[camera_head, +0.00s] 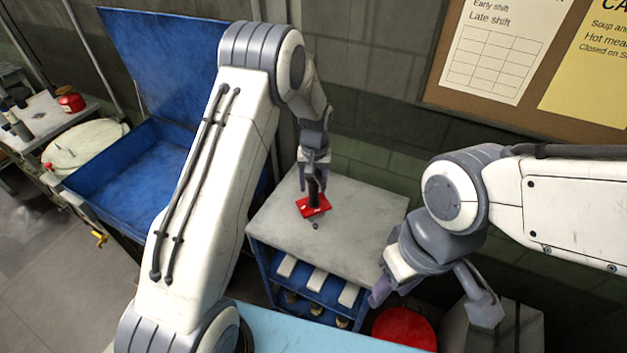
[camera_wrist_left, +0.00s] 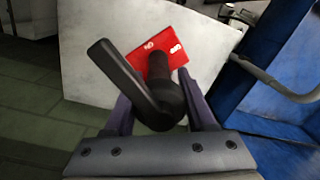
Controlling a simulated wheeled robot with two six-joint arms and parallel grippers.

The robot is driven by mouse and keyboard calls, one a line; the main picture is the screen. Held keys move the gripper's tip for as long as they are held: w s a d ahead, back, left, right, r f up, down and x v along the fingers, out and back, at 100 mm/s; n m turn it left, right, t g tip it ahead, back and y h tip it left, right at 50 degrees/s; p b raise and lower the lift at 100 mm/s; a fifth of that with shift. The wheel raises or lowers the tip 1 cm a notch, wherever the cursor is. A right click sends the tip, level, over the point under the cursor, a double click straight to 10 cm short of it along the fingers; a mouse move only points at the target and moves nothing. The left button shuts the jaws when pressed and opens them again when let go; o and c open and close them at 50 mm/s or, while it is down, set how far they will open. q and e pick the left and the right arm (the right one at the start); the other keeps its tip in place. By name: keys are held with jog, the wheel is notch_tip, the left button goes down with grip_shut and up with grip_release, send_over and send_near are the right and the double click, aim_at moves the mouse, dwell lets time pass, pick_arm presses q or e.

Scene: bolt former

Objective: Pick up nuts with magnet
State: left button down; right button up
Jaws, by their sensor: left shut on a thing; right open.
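My left gripper (camera_head: 314,190) is shut on a dark magnet handle above the grey cabinet top (camera_head: 360,225). In the left wrist view the black handle (camera_wrist_left: 168,100), with a bent arm, stands between the fingers. A red square piece (camera_head: 312,207) is at the handle's lower end; I cannot tell whether it belongs to the magnet or lies under it. My right gripper (camera_head: 432,305) is open and empty at the lower right.
A blue open bin (camera_head: 125,178) with a raised lid stands to the left. Blue shelves with pale-fronted compartments (camera_head: 318,282) are below the cabinet top. A red round container (camera_head: 404,328) stands on the floor side. A light blue surface (camera_head: 300,330) is nearest.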

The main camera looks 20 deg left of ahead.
aim_at(313, 204)
pick_arm(q)
jog(key=shift+f+b, duration=3.05)
jog(key=shift+f, duration=1.55)
pick_arm(e)
notch_tip(313, 204, down, 6)
jog(key=shift+f, duration=0.15)
pick_arm(q)
jog(key=shift+r, duration=0.1)
jog(key=shift+r+p, duration=2.7)
jog(key=shift+r, duration=1.25)
pick_arm(e)
notch_tip(313, 204, up, 5)
jog(key=shift+r, duration=0.2)
pick_arm(q)
jog(key=shift+s+f, duration=0.1)
pick_arm(e)
jog(key=shift+s, duration=0.1)
